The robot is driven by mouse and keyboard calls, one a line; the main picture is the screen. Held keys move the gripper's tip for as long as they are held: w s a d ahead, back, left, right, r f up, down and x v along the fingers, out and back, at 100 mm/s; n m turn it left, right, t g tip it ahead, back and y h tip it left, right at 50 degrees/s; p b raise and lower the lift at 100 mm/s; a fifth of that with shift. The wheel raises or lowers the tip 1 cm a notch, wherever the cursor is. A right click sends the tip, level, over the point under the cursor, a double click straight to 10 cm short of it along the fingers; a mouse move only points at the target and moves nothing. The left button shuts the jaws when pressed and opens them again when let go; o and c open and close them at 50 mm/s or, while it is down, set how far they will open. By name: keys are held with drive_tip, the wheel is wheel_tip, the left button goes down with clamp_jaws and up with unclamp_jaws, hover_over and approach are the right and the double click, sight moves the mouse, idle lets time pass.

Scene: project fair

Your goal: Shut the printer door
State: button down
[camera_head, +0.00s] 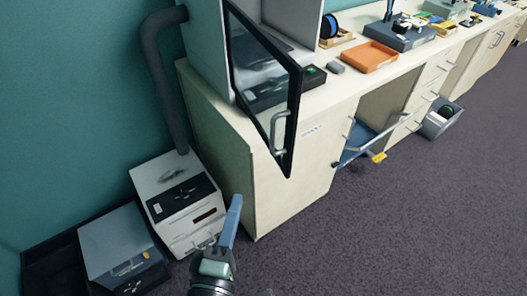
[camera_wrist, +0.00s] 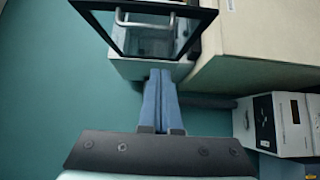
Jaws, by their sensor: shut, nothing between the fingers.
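The printer door (camera_head: 292,108) is a clear panel in a black frame. It stands open, swung out from the pale printer enclosure (camera_head: 208,42) on the counter. Its grey bar handle (camera_head: 279,133) is near the lower outer edge. In the wrist view the door's black frame (camera_wrist: 203,20) and handle (camera_wrist: 145,22) show at the top, beyond the fingertips. My gripper (camera_head: 236,199) has blue fingers, shut and empty, below and left of the door in the head view. It also shows in the wrist view (camera_wrist: 160,74). I see no contact with the door.
A pale cabinet (camera_head: 290,185) stands under the counter. A white machine (camera_head: 180,200) and a grey box (camera_head: 115,243) are at the lower left, near my gripper. A dark hose (camera_head: 158,75) runs along the wall. An orange tray (camera_head: 367,57) is on the counter. Carpet (camera_head: 400,220) is clear at right.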

drive_tip(key=w+d+p, duration=0.4)
drive_tip(key=w, duration=0.7)
drive_tip(key=shift+d, duration=0.4)
drive_tip(key=shift+w+d, duration=0.1)
drive_tip(key=shift+w, duration=0.05)
